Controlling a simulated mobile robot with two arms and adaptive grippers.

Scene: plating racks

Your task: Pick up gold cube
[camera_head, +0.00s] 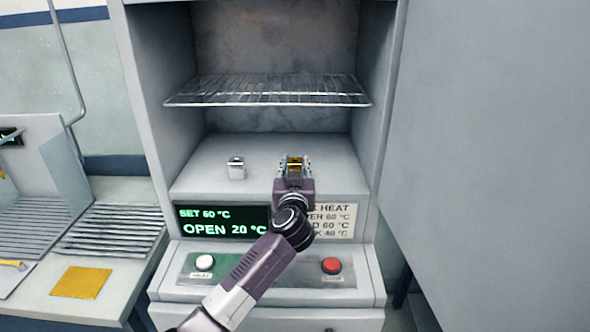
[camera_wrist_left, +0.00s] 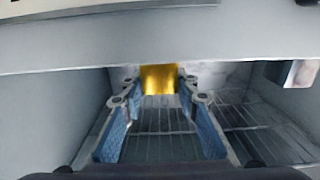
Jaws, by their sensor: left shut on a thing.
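The gold cube (camera_head: 295,168) is inside the open oven chamber, on the right part of its floor area. My left gripper (camera_head: 294,163) reaches in from the front and is shut on the gold cube, which also shows between its fingertips in the left wrist view (camera_wrist_left: 159,79). Blue-padded fingers lie on either side of it. I cannot tell whether the cube touches the chamber floor. The right gripper is not in view.
A silver cube (camera_head: 236,168) stands on the chamber floor to the left, apart from the gripper. A wire rack (camera_head: 268,91) spans the chamber above. The side walls are close. A gold square plate (camera_head: 81,282) lies on the left bench.

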